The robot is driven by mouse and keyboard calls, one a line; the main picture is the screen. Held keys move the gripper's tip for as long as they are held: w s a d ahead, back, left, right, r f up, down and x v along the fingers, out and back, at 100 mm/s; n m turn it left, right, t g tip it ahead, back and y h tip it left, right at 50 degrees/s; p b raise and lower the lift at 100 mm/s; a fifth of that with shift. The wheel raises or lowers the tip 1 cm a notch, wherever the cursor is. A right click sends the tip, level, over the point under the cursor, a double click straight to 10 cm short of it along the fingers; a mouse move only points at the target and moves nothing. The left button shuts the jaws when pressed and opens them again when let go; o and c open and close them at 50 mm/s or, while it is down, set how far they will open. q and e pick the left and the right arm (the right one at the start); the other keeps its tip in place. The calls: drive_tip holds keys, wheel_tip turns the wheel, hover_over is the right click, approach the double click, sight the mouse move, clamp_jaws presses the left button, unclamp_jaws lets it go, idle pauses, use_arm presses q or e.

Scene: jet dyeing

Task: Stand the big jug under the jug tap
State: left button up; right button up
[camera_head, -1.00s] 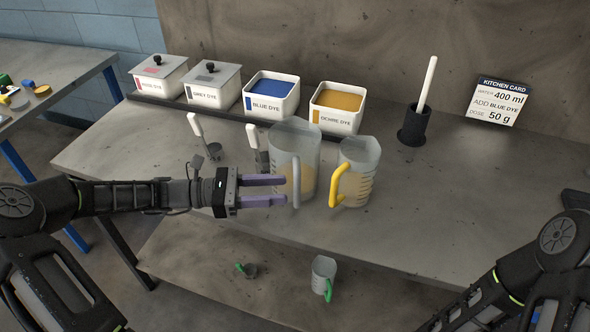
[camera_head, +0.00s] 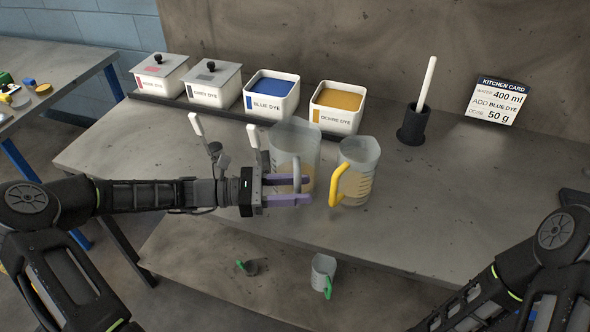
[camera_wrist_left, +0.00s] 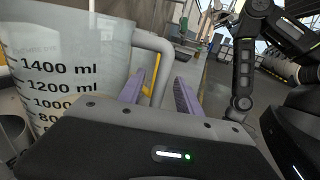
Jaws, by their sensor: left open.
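The big jug (camera_head: 293,140) is clear with a grey handle and stands on the bench, some tan contents low in it. In the left wrist view the jug (camera_wrist_left: 70,60) shows markings up to 1400 ml, and its grey handle (camera_wrist_left: 158,45) rises between my fingers. My left gripper (camera_head: 288,190) is open, its purple fingers on either side of the handle; the left wrist view shows both fingers (camera_wrist_left: 160,97). Contact with the handle cannot be told. My right gripper is out of view. No jug tap shows clearly.
A smaller jug with a yellow handle (camera_head: 357,172) stands close right of the big jug. Dye boxes (camera_head: 266,98) line the back, with two white-handled scoops in front. A black holder (camera_head: 412,128) stands right. A green-handled jug (camera_head: 323,272) sits below.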

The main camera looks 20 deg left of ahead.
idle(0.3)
use_arm(q)
clamp_jaws()
idle(0.3)
idle(1.0)
